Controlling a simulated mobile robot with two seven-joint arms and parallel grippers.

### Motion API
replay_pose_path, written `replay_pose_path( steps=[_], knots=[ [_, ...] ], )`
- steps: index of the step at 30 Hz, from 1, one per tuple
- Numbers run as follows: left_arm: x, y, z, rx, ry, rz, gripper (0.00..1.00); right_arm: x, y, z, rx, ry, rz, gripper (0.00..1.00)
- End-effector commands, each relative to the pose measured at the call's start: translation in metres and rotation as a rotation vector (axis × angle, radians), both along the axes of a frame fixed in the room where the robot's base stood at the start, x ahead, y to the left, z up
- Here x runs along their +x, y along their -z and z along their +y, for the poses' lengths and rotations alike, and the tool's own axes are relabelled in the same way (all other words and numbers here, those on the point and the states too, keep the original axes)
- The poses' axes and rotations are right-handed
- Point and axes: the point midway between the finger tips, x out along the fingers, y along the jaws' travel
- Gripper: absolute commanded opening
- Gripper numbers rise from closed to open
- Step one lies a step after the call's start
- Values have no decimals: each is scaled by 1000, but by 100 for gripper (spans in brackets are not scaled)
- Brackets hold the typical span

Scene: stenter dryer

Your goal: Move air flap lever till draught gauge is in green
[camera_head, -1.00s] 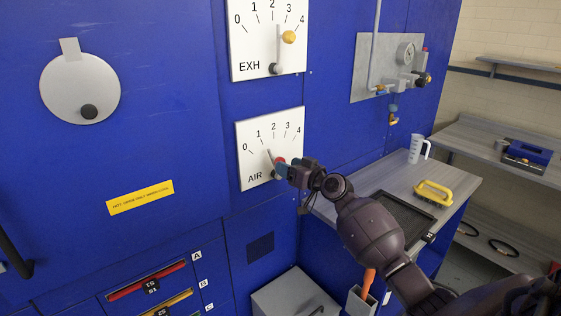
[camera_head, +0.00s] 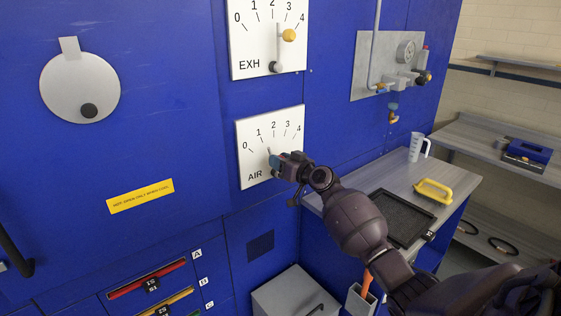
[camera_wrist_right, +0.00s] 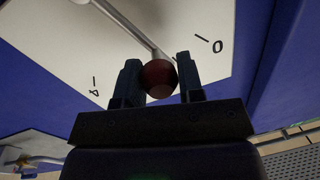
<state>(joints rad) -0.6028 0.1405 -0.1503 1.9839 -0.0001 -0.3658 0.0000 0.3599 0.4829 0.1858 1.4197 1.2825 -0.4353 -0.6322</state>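The air flap lever (camera_head: 269,151) is on the white AIR plate (camera_head: 250,135), its thin tip between 1 and 2. Its red knob (camera_wrist_right: 159,77) sits between the two dark fingers of my right gripper (camera_wrist_right: 160,82) in the wrist view, with no clear gap on either side. In the head view my right gripper (camera_head: 275,163) is in front of the AIR plate and hides the knob. A small round gauge (camera_head: 406,51) is on the grey panel at the upper right; its face is too small to read. My left gripper is not in view.
The EXH plate (camera_head: 250,40) with a yellow-knobbed lever (camera_head: 288,35) is just above. A grey bench (camera_head: 390,172) to the right holds a dark tray (camera_head: 400,220), a yellow handle (camera_head: 434,191) and a white jug (camera_head: 416,149). A grey box (camera_head: 290,293) stands below.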

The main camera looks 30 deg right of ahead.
Motion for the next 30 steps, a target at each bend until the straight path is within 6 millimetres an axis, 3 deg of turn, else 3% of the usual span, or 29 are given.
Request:
replay_pose_path(
  steps=[1,3,11,21,30],
  knots=[
    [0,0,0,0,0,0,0,0,0,0,0,1,0,9],
    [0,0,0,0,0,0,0,0,0,0,0,1,0,0],
    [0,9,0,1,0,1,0,0,1,-5,51,1,4,0],
    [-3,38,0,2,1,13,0,2,-1,-26,296,2,23,0],
    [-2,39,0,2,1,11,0,2,-5,-30,350,1,29,0]
  ],
)
